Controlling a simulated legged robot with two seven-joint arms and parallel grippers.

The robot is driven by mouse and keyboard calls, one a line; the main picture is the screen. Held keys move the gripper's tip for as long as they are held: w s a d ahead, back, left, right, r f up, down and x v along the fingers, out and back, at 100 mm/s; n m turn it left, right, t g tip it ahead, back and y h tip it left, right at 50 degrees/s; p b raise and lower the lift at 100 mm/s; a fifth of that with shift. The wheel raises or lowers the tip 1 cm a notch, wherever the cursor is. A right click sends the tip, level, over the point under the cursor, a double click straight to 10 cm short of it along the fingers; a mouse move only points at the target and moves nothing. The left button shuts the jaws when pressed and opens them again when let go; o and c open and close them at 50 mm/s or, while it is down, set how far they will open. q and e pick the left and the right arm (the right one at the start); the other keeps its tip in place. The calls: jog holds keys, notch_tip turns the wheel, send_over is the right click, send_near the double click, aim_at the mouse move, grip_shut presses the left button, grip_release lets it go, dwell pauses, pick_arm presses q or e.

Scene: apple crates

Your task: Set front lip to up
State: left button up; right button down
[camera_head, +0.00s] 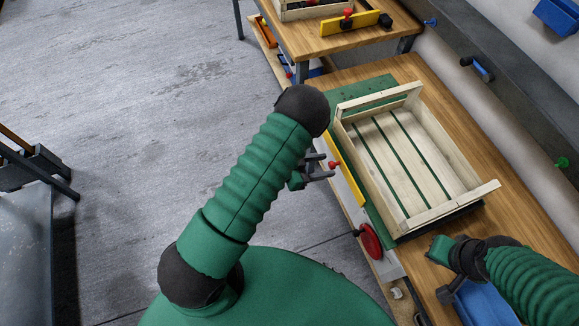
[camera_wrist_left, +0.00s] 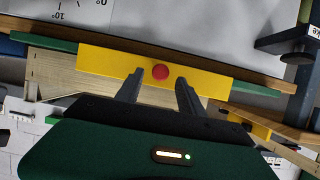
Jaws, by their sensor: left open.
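The front lip (camera_head: 351,184) is a yellow board with a red knob (camera_head: 334,165), along the left side of the wooden crate (camera_head: 424,218). Whether it is raised or lowered is hard to tell. My left gripper (camera_head: 330,166) is open at the knob. In the left wrist view, the yellow lip (camera_wrist_left: 108,66) crosses the picture and the red knob (camera_wrist_left: 160,72) shows between the two finger tips (camera_wrist_left: 158,75); contact cannot be made out. My right gripper (camera_head: 442,254) is by the crate's lower right corner, and its jaws are unclear.
The slatted crate is empty and sits on a green base (camera_head: 372,92) on a wooden bench (camera_head: 518,236). A red disc (camera_head: 371,240) is near the bench's front edge. A blue bin (camera_head: 487,304) stands below my right arm. A second bench (camera_head: 290,38) is behind.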

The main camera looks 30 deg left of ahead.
pick_arm(q)
jog(key=p+v, duration=0.1)
jog(key=v, duration=1.3)
jog(key=shift+s+a, duration=0.2)
jog(key=shift+a, duration=0.1)
jog(key=w+a+r+n+g+y+p, duration=0.2)
jog(key=w+a+r+n+y, duration=0.15)
jog(key=w+y, duration=0.45)
jog(key=s+d+r+n+g+p, duration=0.1)
jog(key=s+d+r+n+g, duration=0.3)
jog(key=s, duration=0.6)
jog(key=d+r+g, duration=0.2)
jog(key=d+r, duration=0.1)
jog(key=d, duration=0.1)
jog(key=shift+s+p, duration=0.25)
jog(key=shift+p, duration=0.15)
